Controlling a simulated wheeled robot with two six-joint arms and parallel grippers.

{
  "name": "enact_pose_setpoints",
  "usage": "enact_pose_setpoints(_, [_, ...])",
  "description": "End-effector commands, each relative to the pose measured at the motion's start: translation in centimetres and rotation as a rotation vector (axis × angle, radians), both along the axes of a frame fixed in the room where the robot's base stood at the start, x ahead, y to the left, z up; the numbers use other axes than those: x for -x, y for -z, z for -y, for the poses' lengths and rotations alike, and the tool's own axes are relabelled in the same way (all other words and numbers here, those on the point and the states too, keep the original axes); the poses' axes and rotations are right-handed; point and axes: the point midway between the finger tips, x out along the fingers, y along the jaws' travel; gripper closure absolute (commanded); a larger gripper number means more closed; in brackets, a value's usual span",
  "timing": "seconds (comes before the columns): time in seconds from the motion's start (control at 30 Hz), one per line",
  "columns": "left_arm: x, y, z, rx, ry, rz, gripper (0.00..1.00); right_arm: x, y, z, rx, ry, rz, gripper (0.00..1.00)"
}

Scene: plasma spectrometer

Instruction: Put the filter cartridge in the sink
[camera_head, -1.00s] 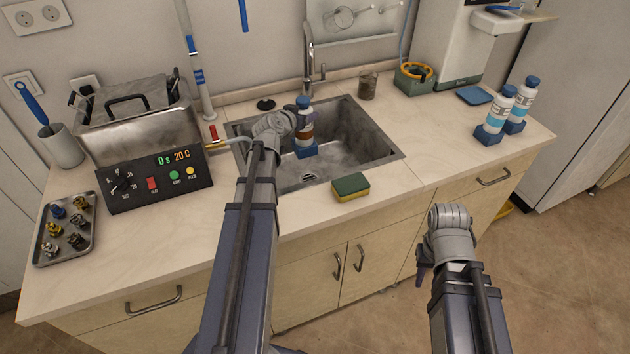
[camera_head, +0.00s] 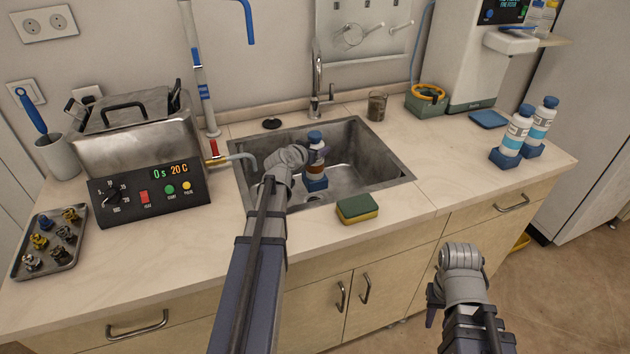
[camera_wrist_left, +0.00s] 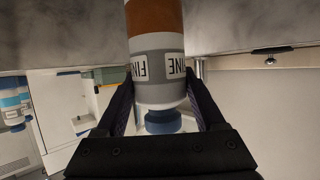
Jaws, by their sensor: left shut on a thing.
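The filter cartridge (camera_head: 316,168) is an upright bottle shape with a blue cap, a brown-orange band and a blue base. It is inside the steel sink (camera_head: 390,178), below rim level; I cannot tell whether its base touches the sink floor. My left gripper (camera_head: 316,153) reaches in from the left and is shut on its upper part. In the left wrist view, both fingers flank the cartridge (camera_wrist_left: 158,70), showing its grey band and "FINE" labels. My right gripper (camera_head: 433,302) hangs in front of the counter, away from everything; its jaw opening is not clear.
A green-yellow sponge (camera_head: 357,208) lies at the sink's front edge. The faucet (camera_head: 317,85) stands behind. An ultrasonic bath (camera_head: 140,150) with a side spout is left. Two blue-capped bottles (camera_head: 514,135) (camera_head: 541,122) stand right. A beaker (camera_head: 377,106) is behind the sink.

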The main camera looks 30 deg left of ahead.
Motion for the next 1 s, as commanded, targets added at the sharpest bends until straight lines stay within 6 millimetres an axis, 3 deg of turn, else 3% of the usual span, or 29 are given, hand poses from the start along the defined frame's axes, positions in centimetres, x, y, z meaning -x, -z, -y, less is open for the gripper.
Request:
enact_pose_setpoints(0.03, [0.0,1.6,0.0,0.0,-0.001,0.001,1.0,0.0,1.6,0.0,0.0,0.0,0.0,0.66])
enact_pose_setpoints(0.2, [0.0,4.0,0.0,0.0,-0.001,0.001,1.0,0.0,4.0,0.0,0.0,0.0,0.0,0.66])
enact_pose_setpoints(0.47, [0.0,4.3,0.0,0.0,-0.001,0.001,1.0,0.0,4.3,0.0,0.0,0.0,0.0,0.66])
enact_pose_setpoints(0.8, [0.0,7.8,0.0,0.0,-0.001,0.001,1.0,0.0,7.8,0.0,0.0,0.0,0.0,0.66])
enact_pose_setpoints(1.0, [0.0,8.0,0.0,0.0,-0.001,0.001,1.0,0.0,8.0,0.0,0.0,0.0,0.0,0.66])
